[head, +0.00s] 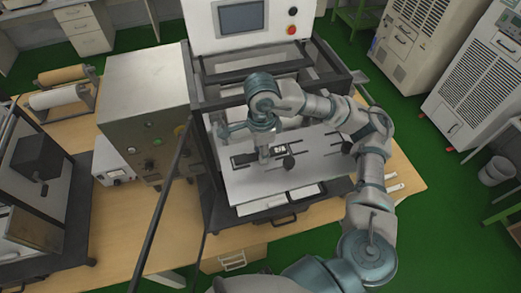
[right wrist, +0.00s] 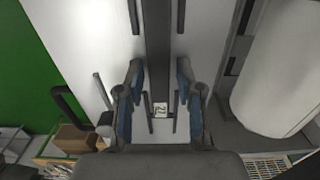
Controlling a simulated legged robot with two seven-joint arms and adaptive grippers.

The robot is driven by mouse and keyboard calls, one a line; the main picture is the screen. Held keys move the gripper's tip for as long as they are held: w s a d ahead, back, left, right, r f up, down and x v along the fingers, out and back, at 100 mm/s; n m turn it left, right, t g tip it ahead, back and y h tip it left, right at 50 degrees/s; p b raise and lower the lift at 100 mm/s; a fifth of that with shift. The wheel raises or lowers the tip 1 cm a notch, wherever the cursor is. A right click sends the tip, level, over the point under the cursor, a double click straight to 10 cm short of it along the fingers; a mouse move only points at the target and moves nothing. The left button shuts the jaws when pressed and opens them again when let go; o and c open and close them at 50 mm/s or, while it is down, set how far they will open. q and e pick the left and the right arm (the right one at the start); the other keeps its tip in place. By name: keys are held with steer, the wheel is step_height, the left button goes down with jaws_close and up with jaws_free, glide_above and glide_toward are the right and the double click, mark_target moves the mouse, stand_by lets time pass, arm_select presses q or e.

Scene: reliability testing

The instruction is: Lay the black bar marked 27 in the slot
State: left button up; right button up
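The black bar (right wrist: 158,60) runs down the middle of the right wrist view, and a small white label that reads 27 sideways sits at its near end. In the head view this gripper (head: 266,158) points down over the white plate (head: 245,187) of the machine. Part of the dark bar (head: 243,158) shows beside the fingers there. I cannot tell whether the bar touches the plate. Which opening is its slot is unclear. My left gripper is not in view.
Rolls on a stand (head: 60,88) are at the far left of the wooden table (head: 190,250).

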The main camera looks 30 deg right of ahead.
steer(key=shift+d, duration=0.2)
steer(key=shift+a+r, duration=0.2)
steer(key=shift+r, duration=0.2)
step_height(320, 180, up, 12)
steer(key=p, duration=0.1)
steer(key=shift+f, duration=0.25)
